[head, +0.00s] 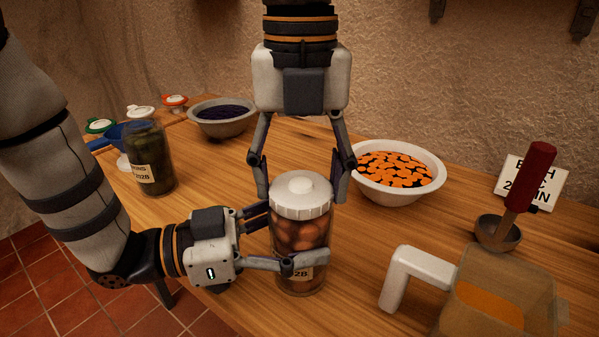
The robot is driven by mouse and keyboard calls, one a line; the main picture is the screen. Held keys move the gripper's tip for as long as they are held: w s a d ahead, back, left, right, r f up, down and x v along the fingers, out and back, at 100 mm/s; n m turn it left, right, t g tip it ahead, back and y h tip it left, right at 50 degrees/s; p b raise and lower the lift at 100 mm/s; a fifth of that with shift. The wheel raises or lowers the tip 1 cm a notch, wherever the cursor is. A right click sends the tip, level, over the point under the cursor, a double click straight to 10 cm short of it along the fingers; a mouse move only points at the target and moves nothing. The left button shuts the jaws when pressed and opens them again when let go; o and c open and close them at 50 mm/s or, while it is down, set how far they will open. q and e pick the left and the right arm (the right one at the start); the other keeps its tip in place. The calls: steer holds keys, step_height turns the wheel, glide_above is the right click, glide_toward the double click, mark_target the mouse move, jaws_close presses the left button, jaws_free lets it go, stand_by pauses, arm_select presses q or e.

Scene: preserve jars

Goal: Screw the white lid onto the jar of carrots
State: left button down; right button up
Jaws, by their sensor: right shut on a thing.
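The jar of carrots (299,236) stands upright on the wooden table in the middle of the head view, with orange pieces behind its glass. The white lid (302,186) sits on the jar's mouth and looks about level; how far its thread is engaged cannot be seen. My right gripper (302,196) comes down from above, its fingers on either side of the lid, shut on it. My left gripper (285,243) comes in low from the left, one finger across the jar's front and the other partly hidden behind, closed around the jar's body.
A filled dark green jar (150,160) stands at left, near loose lids, including a white one (140,112) and an orange one (175,101). Behind are a bowl of dark pieces (222,130) and a bowl of carrot slices (436,160). A pitcher (405,275) and red-handled ladle (528,178) stand right.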

steer(key=o, duration=1)
steer(key=shift+r, duration=2.3)
steer(key=shift+c, duration=0.5)
